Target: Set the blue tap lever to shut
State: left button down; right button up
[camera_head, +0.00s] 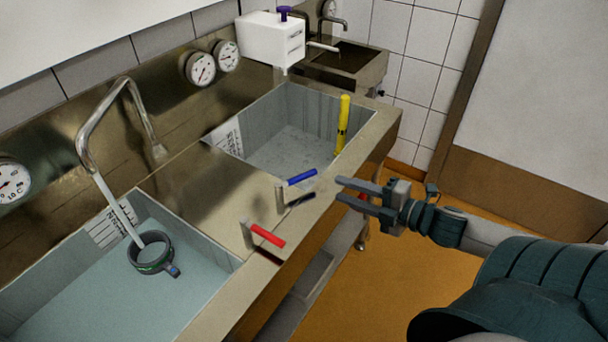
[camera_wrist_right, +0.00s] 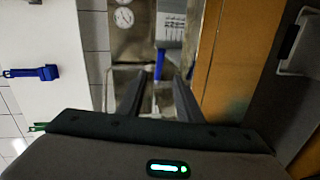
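The blue tap lever (camera_head: 302,177) sits on a short metal post at the front rim of the steel counter, between the two basins. Its handle points right and slightly up in the head view. My right gripper (camera_head: 340,189) is open and empty, just right of the lever's free end and apart from it. In the right wrist view, the blue lever (camera_wrist_right: 159,68) shows ahead, between the spread fingers of the gripper (camera_wrist_right: 158,95). My left gripper is not in view.
A red lever (camera_head: 268,235) stands nearer on the same rim. A yellow upright object (camera_head: 343,123) stands at the far basin (camera_head: 283,150). Open floor (camera_head: 400,270) lies right of the counter.

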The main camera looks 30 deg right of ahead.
send_near(307, 177)
jog(key=x, duration=0.3)
jog(key=shift+d+p, duration=0.15)
jog(key=shift+p, duration=0.25)
jog(key=shift+p+x, duration=0.95)
jog(key=shift+x, duration=3.15)
jog(key=shift+f, duration=0.1)
jog(key=shift+c, duration=0.5)
grip_shut()
